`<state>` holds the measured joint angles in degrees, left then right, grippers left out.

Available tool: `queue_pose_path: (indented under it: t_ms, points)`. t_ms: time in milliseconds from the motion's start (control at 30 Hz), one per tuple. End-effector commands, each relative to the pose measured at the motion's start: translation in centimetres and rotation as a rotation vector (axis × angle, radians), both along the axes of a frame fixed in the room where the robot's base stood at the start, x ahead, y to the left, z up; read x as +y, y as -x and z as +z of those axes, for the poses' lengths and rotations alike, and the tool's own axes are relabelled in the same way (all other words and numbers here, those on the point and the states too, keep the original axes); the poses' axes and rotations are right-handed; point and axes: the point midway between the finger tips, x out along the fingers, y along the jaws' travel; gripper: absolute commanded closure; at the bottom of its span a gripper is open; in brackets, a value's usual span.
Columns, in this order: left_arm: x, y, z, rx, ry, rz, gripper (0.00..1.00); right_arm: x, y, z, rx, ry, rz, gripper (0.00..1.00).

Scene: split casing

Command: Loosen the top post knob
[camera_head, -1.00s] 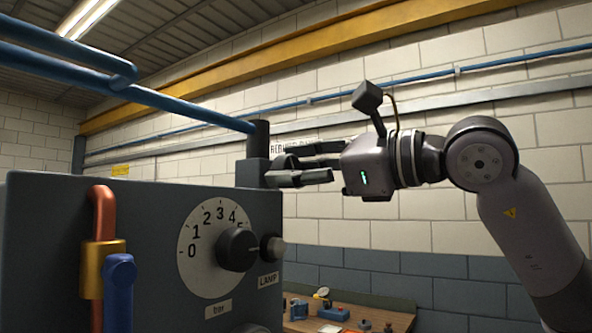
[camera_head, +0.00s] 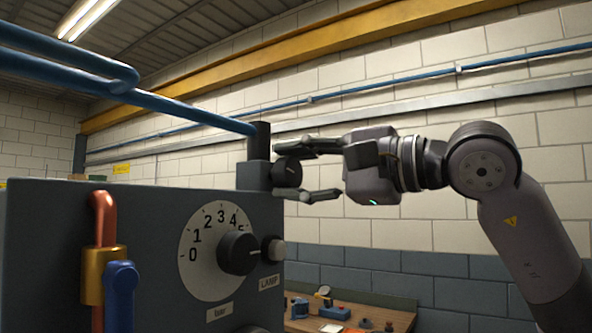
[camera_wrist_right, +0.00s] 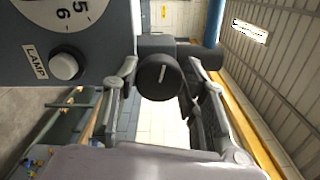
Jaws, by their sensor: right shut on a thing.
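The top post knob (camera_head: 287,170) is a round black knob on the side of the dark post block (camera_head: 252,175) at the casing's top right edge. In the right wrist view the knob (camera_wrist_right: 160,77) faces me, with a short white mark nearly upright on its face. My right gripper (camera_head: 288,169) is shut on the knob, one finger above it and one below in the head view. In the wrist view its fingers stand left and right of the knob; the exact contact is hard to see. My left gripper is not in view.
Below are the casing's numbered dial (camera_head: 238,253), the lamp button (camera_head: 273,249) and a padlock-like fitting (camera_head: 104,275) with a blue part. A blue pipe (camera_head: 190,109) runs to the post. A workbench (camera_head: 390,312) with small items stands behind.

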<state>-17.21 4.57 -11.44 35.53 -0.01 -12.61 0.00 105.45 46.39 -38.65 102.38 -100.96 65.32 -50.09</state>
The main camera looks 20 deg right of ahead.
Motion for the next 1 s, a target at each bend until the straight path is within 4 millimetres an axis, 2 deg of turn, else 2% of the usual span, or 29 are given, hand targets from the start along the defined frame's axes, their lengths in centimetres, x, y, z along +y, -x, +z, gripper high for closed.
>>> queue_pose_path:
  t_ms: [633,667,933,1000]
  points:
    - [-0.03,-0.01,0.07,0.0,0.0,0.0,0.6,0.03,0.02,-0.05,-0.033,0.043,0.001,0.89]
    - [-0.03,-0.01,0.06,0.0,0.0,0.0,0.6,0.03,0.02,-0.05,-0.033,0.043,0.001,0.6]
    - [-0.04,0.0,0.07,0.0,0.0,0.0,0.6,0.03,0.02,-0.05,-0.032,0.042,0.0,0.42]
    - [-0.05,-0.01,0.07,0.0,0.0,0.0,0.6,0.02,0.01,-0.06,-0.032,0.042,0.0,0.41]
